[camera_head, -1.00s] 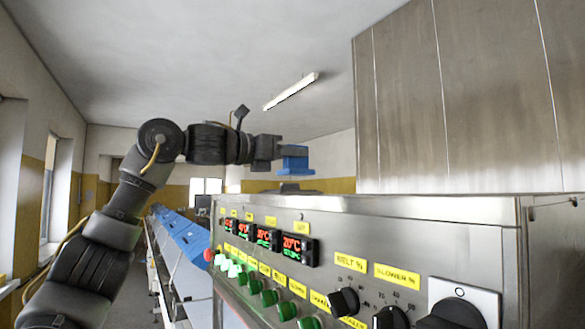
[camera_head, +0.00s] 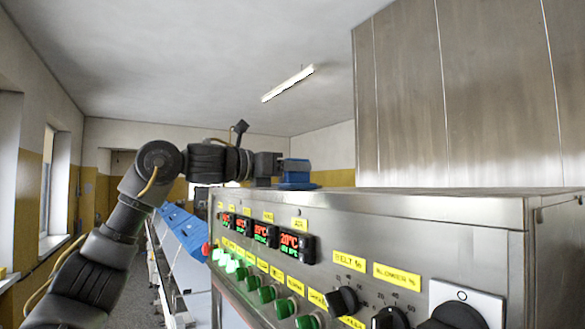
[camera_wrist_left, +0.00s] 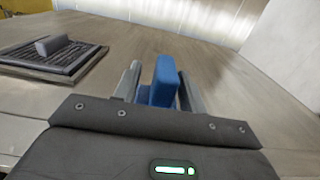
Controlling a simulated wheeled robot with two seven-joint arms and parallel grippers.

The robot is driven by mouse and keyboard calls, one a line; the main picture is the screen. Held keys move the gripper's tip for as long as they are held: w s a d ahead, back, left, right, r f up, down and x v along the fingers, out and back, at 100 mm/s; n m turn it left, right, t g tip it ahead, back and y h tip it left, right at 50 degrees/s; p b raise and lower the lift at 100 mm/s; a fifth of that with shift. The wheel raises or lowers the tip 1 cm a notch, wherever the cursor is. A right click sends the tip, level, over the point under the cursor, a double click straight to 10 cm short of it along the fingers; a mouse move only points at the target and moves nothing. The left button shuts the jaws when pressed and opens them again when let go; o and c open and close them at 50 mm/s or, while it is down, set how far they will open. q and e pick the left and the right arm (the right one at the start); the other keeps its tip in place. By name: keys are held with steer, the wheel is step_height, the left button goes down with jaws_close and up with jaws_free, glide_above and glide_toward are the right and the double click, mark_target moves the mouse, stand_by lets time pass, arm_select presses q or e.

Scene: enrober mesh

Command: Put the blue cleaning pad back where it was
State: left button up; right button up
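The blue cleaning pad (camera_head: 297,177) is at the far left end of the steel cabinet's top in the head view, low at the top edge. My left gripper (camera_head: 281,167) reaches it from the left. In the left wrist view the pad's upright blue part (camera_wrist_left: 166,80) stands between the two grey fingers, which look shut on it. Its lower part is mostly hidden by the gripper, and I cannot tell whether it touches the surface. My right gripper is not in view.
A black ribbed plate with a grey block (camera_wrist_left: 52,60) lies on the steel top, left of the pad. The cabinet front (camera_head: 385,262) carries knobs, green buttons and displays. A tall steel housing (camera_head: 450,110) rises at the right.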

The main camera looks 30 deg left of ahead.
arm_select(q)
steer(key=shift+s, duration=0.1)
steer(key=shift+d+r, duration=0.1)
steer(key=shift+r, duration=0.2)
steer(key=b+v, duration=0.1)
steer(key=v, duration=0.1)
steer(key=b+v, duration=0.1)
steer(key=shift+s+a+f+b, duration=0.25)
steer(key=shift+s+f+b, duration=0.05)
steer(key=shift+f+b, duration=0.05)
steer(key=b+v, duration=0.2)
steer(key=v, duration=0.6)
steer(key=shift+r+b, duration=0.25)
steer(key=shift+b, duration=0.15)
steer(key=shift+s, duration=0.1)
